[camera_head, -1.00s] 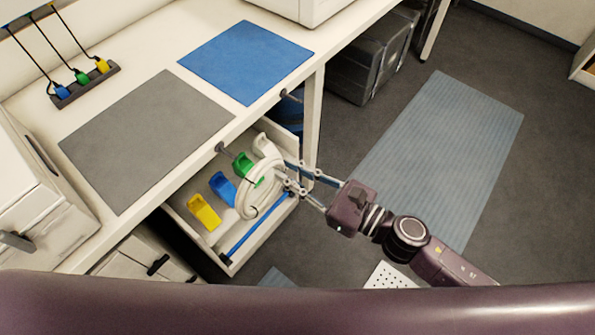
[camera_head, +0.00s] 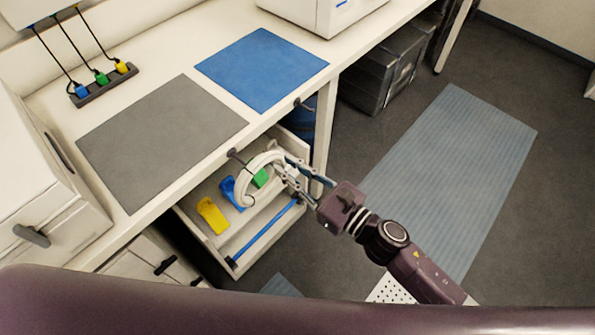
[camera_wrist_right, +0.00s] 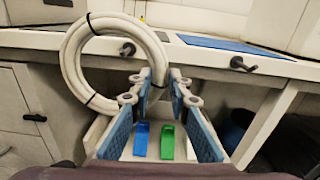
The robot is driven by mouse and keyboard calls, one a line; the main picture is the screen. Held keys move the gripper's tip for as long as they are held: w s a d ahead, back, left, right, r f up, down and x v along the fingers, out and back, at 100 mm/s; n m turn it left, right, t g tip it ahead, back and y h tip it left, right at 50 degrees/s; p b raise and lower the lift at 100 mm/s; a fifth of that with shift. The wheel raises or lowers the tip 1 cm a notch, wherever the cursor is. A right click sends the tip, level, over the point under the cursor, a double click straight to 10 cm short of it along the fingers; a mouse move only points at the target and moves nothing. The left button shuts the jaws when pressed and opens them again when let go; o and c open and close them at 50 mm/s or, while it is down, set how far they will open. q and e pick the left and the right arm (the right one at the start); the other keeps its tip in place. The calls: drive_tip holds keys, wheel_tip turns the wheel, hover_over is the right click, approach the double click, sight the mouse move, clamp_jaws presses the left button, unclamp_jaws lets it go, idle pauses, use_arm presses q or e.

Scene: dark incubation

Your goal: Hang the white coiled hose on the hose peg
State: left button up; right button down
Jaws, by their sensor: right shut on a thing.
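The white coiled hose (camera_head: 242,187) with dark ties is held up over the open drawer, beside the bench's front edge. My right gripper (camera_head: 287,173) is shut on its right side; the fingers also show in the wrist view (camera_wrist_right: 158,95). Two dark pegs stick out of the bench front: a near one (camera_head: 236,155) close to the hose's upper left, and a farther one (camera_head: 303,103). In the wrist view the hose ring (camera_wrist_right: 73,68) frames one peg (camera_wrist_right: 127,49); whether it is around that peg I cannot tell. My left gripper is not in view.
The open drawer (camera_head: 222,262) holds yellow (camera_head: 212,215), blue (camera_head: 228,188) and green (camera_head: 261,178) pieces, and a blue bar (camera_head: 265,233) runs along its front. Grey (camera_head: 160,140) and blue (camera_head: 262,68) mats lie on the bench. Free floor lies to the right.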

drive_tip(key=w+a+f+b, duration=0.2)
drive_tip(key=w+a, duration=0.2)
drive_tip(key=a, duration=0.1)
drive_tip(key=shift+a+f+b, duration=0.2)
drive_tip(key=shift+f+b, duration=0.2)
idle(0.4)
drive_tip(key=c, duration=1.7)
unclamp_jaws()
drive_tip(key=shift+c, duration=0.2)
drive_tip(key=v, duration=1.2)
